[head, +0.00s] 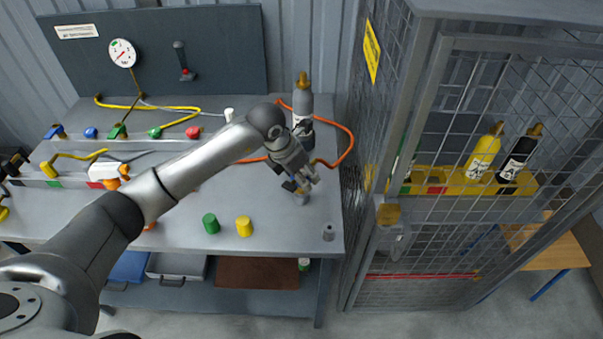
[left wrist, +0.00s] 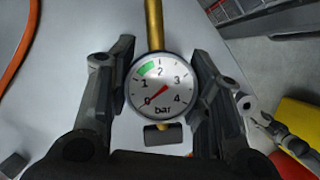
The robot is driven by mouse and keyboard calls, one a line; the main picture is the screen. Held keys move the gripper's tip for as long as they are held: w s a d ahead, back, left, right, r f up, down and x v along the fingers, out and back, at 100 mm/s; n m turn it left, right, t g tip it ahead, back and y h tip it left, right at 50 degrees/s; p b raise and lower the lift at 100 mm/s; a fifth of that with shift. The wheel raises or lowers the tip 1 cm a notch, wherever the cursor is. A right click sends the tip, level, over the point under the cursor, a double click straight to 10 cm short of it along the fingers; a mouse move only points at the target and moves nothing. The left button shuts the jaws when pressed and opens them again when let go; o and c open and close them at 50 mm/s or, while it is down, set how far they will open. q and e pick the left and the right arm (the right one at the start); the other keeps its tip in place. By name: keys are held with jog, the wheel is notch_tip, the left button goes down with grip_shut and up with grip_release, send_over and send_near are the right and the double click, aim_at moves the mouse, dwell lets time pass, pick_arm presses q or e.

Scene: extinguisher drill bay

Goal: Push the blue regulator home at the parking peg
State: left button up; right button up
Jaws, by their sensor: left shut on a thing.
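My left gripper (head: 301,184) is over the right part of the grey bench, shut on the regulator. In the left wrist view, the regulator's round white gauge (left wrist: 160,85) lies between the two fingers, its red needle near 0. A brass stem (left wrist: 154,25) runs up from the gauge, and a small dark block sits below it. A short grey post (head: 301,199) stands just under the fingertips, perhaps the parking peg; whether the regulator is seated cannot be told.
A grey cylinder (head: 303,103) with a brass top stands behind the gripper, with an orange hose (head: 350,146) curving beside it. Green (head: 211,223) and yellow (head: 244,227) caps and a small grey peg (head: 328,232) stand near the front. A mesh cage (head: 405,130) bounds the right.

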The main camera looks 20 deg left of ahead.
pick_arm(q)
jog(key=shift+f+b, duration=0.7)
dwell(0.3)
jog(key=o, duration=1)
jog(key=shift+o, duration=0.6)
